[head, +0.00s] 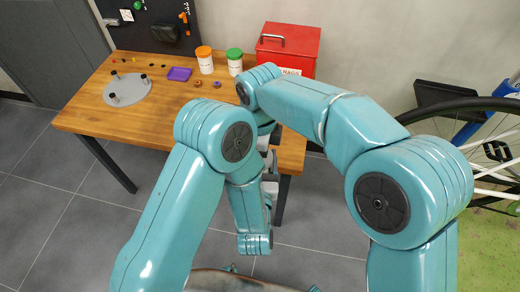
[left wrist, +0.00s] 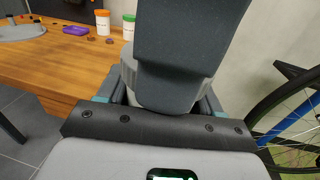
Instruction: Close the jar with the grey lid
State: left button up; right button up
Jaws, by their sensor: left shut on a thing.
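My left gripper (left wrist: 165,98) fills the middle of the left wrist view, its fingers on both sides of a grey rounded thing (left wrist: 172,88). It is shut on this thing; I cannot tell whether it is the jar or the grey lid. A large dark grey block (left wrist: 190,40) covers most of it from above and looks like part of my right gripper. In the head view both grippers are mostly hidden behind my arms, near the table's front right edge. Whether the right gripper is open or shut is hidden.
The wooden table (head: 110,122) holds an orange-lidded jar (head: 205,65), a green-lidded jar (head: 235,67), a purple tray (head: 180,74), small brown rings (head: 197,83) and a grey round plate (head: 127,93) with dark pegs. A red box (head: 289,48) stands behind; a bicycle wheel (head: 490,150) is right.

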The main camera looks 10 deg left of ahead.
jog(key=shift+f, duration=0.4)
